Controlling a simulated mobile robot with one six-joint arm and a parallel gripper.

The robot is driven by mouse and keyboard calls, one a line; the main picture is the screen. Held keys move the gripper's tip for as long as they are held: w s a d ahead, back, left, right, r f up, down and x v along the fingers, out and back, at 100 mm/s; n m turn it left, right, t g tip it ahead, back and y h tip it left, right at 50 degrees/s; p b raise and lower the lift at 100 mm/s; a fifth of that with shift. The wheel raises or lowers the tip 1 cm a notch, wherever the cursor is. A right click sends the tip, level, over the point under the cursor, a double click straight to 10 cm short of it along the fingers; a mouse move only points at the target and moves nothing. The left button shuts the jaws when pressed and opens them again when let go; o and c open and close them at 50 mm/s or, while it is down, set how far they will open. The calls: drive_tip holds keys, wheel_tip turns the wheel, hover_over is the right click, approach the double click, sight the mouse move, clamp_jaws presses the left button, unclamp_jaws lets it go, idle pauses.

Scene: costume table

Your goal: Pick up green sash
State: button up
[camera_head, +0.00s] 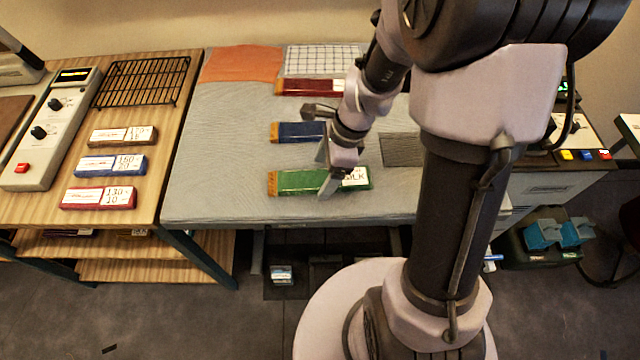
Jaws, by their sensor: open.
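The green sash (300,182) lies flat near the front edge of the grey table. It has a gold end at its left and a white label at its right, partly covered by my gripper. My gripper (330,176) is open and points down at the sash's right half, just left of the label. I cannot tell whether the fingertips touch the sash. A blue sash (298,131) lies behind the green one, and a red sash (305,87) lies farther back. My arm hides the right part of the blue sash.
The grey table (215,150) is bare left of the sashes. An orange cloth (241,64) and a checked cloth (320,58) lie at its back. A wooden table (150,180) on the left holds labelled blocks, a black rack (142,81) and a control box (48,130).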

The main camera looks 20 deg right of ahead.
drive_tip(key=shift+x, duration=0.9)
drive_tip(key=shift+r, duration=0.15)
drive_tip(key=c, duration=1.5)
drive_tip(key=shift+r, duration=0.1)
